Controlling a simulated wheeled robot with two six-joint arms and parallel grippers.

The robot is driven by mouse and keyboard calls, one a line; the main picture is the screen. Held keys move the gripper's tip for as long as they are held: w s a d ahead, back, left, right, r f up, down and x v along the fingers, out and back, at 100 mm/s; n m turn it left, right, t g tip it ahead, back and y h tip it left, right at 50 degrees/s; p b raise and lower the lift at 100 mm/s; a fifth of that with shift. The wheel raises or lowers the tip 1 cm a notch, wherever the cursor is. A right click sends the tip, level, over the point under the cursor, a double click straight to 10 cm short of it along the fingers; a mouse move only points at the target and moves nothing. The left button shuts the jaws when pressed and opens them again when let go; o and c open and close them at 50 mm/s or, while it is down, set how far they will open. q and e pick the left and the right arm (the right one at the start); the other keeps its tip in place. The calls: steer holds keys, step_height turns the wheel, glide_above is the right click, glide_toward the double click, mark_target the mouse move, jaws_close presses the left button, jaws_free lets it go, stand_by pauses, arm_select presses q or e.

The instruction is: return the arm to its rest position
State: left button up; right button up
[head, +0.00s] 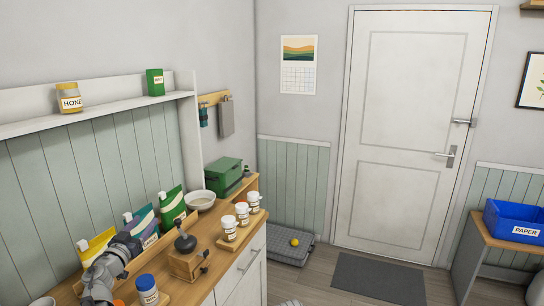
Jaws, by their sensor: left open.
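My left arm comes in at the lower left of the head view, folded low over the wooden counter (228,262). Its dark left gripper (128,243) is at the end of the grey arm, in front of the upright pouches. The gripper is open, and I see nothing held in it. The fingertips are small and hard to make out. My right gripper is not in view.
Close by stand a yellow pouch (97,244), a purple-and-teal pouch (146,226), a green pouch (172,206), a wooden grinder (186,264) and a blue-lidded jar (147,290). A bowl (200,201) and white-lidded bottles (242,214) stand farther right. A shelf (100,109) runs above.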

arm_select(q)
steer(key=s+d+f+n+g+y+b, duration=0.25)
steer(key=s+d+f+g+y, duration=0.2)
steer(key=d+f, duration=0.45)
steer(key=s+d+f+n+g+y+b, duration=0.25)
steer(key=d+f+g, duration=0.35)
steer(key=f, duration=0.5)
steer(key=s+d+f+m+g+h+b, duration=0.1)
steer(key=s+d+f+m+g, duration=0.2)
steer(key=s+d+f, duration=0.3)
steer(key=s+d+f+m+g+h+b, duration=0.1)
steer(key=s+d+f+m+g, duration=0.3)
steer(key=s+d, duration=0.9)
steer(key=s+f+g+h, duration=0.1)
steer(key=s, duration=0.3)
steer(key=shift+d+f+b, duration=0.15)
steer(key=shift+f+b, duration=0.2)
steer(key=shift+f, duration=0.05)
steer(key=shift+g, duration=0.35)
